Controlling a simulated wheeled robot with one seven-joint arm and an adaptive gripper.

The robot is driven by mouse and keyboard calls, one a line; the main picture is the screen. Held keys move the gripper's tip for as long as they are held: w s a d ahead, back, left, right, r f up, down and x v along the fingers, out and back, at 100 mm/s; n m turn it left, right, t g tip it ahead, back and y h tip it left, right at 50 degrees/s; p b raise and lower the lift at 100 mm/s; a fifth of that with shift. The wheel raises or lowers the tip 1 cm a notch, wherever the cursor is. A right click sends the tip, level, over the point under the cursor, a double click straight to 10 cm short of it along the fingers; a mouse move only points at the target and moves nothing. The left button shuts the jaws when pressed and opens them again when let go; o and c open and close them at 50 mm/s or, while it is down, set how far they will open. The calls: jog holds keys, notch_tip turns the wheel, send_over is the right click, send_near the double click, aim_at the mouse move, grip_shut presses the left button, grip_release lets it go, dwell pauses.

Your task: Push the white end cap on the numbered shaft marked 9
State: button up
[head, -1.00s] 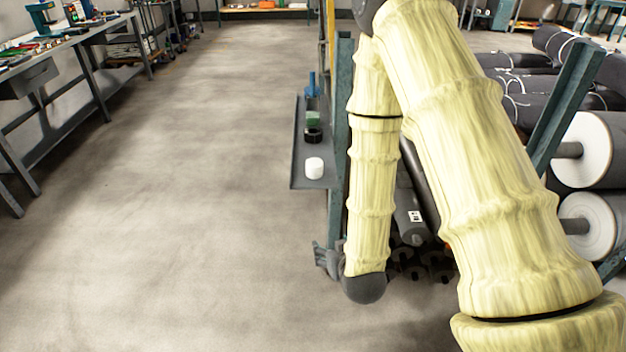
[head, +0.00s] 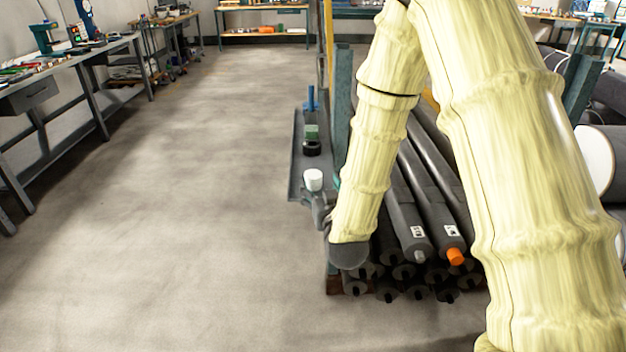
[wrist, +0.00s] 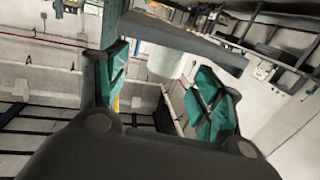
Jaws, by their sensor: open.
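The white end cap (head: 313,179) stands on the narrow grey side shelf (head: 296,163). My gripper (head: 318,203) is at the shelf's near end, just below the cap in the head view, partly hidden by my arm. In the wrist view my gripper (wrist: 165,65) is open, with its teal fingers apart. A pale cylinder (wrist: 163,62), which looks like the cap, shows between them; I cannot tell whether they touch it. Dark shafts with white labels lie on the rack: one grey-ended (head: 408,212) and one orange-capped (head: 437,208). The label numbers are too small to read.
A dark round item (head: 311,148) and a green item (head: 312,131) stand farther back on the shelf. A teal post (head: 342,90) rises beside it. Large rolls (head: 597,160) are at the right. Floor (head: 180,200) to the left is clear up to the workbench (head: 75,75).

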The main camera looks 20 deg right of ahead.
aim_at(315, 180)
jog(key=w, duration=0.4)
jog(key=shift+w+a, duration=0.15)
jog(key=shift+a, duration=0.05)
jog(key=shift+w, duration=0.6)
jog(key=shift+c, duration=0.2)
jog(key=c, duration=0.9)
